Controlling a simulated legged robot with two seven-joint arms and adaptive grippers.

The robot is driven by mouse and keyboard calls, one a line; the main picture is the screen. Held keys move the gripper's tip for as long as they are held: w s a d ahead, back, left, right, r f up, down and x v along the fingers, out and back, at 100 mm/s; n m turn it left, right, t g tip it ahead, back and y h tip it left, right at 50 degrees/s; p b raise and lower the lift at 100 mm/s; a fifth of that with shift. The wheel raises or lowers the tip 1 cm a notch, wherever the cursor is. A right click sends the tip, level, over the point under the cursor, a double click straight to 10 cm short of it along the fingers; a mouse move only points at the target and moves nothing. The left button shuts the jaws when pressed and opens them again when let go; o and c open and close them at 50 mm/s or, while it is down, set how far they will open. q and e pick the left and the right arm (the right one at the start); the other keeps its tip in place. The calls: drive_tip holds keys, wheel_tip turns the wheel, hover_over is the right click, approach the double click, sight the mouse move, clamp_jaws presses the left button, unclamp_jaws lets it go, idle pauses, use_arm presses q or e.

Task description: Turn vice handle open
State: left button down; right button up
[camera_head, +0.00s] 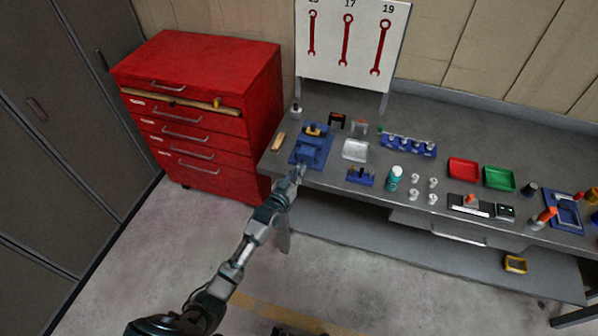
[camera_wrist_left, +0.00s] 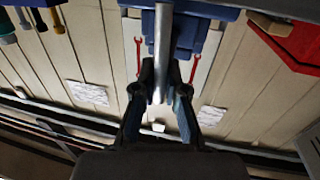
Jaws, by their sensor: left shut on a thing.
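The blue vice (camera_head: 310,146) stands at the left front corner of the grey workbench. In the left wrist view its blue body (camera_wrist_left: 199,38) is at the top, with the silver bar of the vice handle (camera_wrist_left: 163,40) coming down from it. My left gripper (camera_head: 299,170) is at the front of the vice, at the bench edge. In the left wrist view my left gripper (camera_wrist_left: 161,80) has one finger on each side of the handle bar and is shut on it. In the head view the handle is mostly hidden by the gripper. My right gripper is not in view.
A red drawer cabinet (camera_head: 215,110) stands left of the bench. Right of the vice are a clear tray (camera_head: 355,150), a blue holder (camera_head: 360,177), a teal bottle (camera_head: 394,178), and red (camera_head: 463,169) and green (camera_head: 498,178) trays.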

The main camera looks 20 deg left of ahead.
use_arm(q)
drive_tip(key=shift+m+p, duration=0.4)
drive_tip(key=shift+p, duration=0.1)
drive_tip(key=m+p, duration=0.2)
drive_tip(key=m, duration=0.1)
drive_tip(key=shift+d+g, duration=0.4)
drive_tip(key=f+m+y, duration=0.1)
drive_tip(key=m, duration=0.3)
drive_tip(key=d+m+y+p, duration=0.1)
drive_tip(key=m, duration=0.3)
drive_tip(key=f+m+g+y+p, duration=0.1)
drive_tip(key=m, duration=0.3)
drive_tip(key=shift+s+d+f, duration=0.15)
drive_tip(key=shift+d+f, duration=0.05)
drive_tip(key=shift+f, duration=0.1)
drive_tip(key=shift+y, duration=0.4)
